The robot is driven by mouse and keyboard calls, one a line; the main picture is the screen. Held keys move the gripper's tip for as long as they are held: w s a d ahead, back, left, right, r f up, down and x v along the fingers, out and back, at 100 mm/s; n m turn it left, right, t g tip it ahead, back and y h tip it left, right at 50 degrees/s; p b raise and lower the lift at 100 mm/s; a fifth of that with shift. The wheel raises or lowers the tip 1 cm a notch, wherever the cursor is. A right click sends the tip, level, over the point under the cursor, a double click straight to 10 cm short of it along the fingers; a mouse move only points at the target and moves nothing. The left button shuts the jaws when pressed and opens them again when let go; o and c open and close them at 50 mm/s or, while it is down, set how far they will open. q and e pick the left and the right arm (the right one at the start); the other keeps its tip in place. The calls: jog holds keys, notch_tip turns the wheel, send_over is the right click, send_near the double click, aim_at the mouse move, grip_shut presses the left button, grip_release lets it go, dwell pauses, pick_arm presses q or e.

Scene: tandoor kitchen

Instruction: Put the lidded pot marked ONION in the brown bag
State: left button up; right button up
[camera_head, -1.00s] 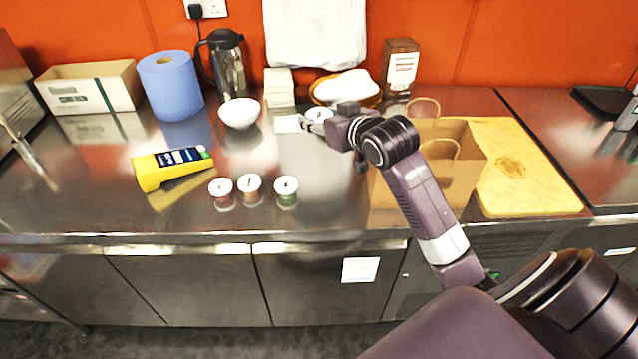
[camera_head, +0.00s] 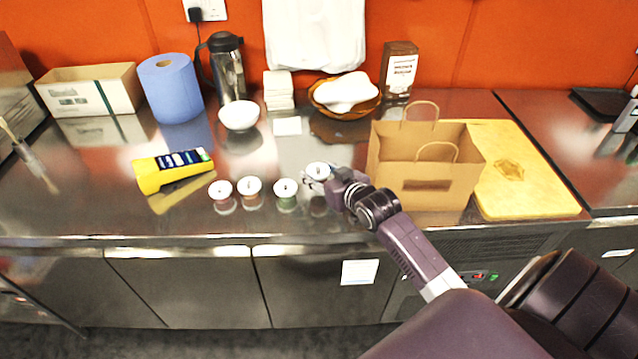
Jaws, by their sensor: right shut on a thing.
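My right gripper (camera_head: 322,181) is shut on a small white-lidded pot (camera_head: 317,169), in front of the brown bag's left side. Three similar lidded pots stand in a row to its left: one reddish (camera_head: 221,192), one brownish (camera_head: 250,190) and one green (camera_head: 286,193). The marks on the lids are too small to read, so I cannot tell which says ONION. The brown paper bag (camera_head: 425,183) stands upright and open on the counter, its two handles raised. My left gripper is not in view.
A yellow cutting board (camera_head: 535,190) lies behind and right of the bag. A basket (camera_head: 368,108) and a brown box (camera_head: 399,70) stand at the back.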

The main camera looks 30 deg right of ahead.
jog(key=shift+f, duration=2)
jog(key=shift+f, duration=0.15)
jog(key=o, duration=0.9)
jog(key=shift+c, duration=0.2)
jog(key=v, duration=1.2)
jog(key=shift+r+b, duration=0.2)
jog(key=shift+b, duration=0.2)
